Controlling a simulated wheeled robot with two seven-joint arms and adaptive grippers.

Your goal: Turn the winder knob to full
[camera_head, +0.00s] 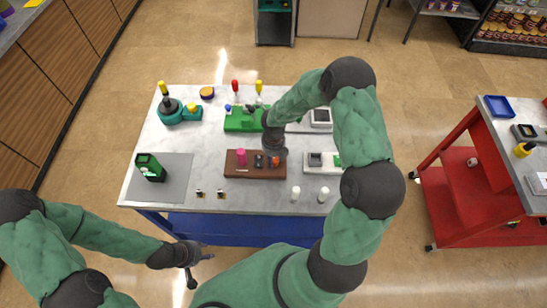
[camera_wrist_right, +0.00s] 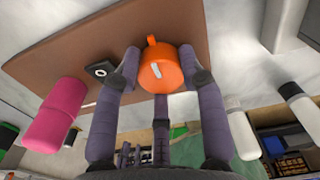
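The winder knob, an orange round knob with a small tab and a white mark (camera_wrist_right: 160,68), sits on a brown board (camera_wrist_right: 90,30). In the head view the orange knob (camera_head: 276,161) shows on the brown board (camera_head: 240,171), just below my right gripper (camera_head: 272,150). In the right wrist view my right gripper (camera_wrist_right: 160,66) has one finger on each side of the knob, with both fingertips appearing to touch it. My left gripper (camera_head: 200,269) is empty with its fingers apart, in front of the table's near edge.
A pink cylinder (camera_wrist_right: 55,115) and a small black part (camera_wrist_right: 100,70) stand on the board beside the knob. A green block (camera_head: 240,121), a grey mat (camera_head: 170,183) with a dark green item (camera_head: 150,167), and white-capped bottles (camera_head: 323,194) occupy the table.

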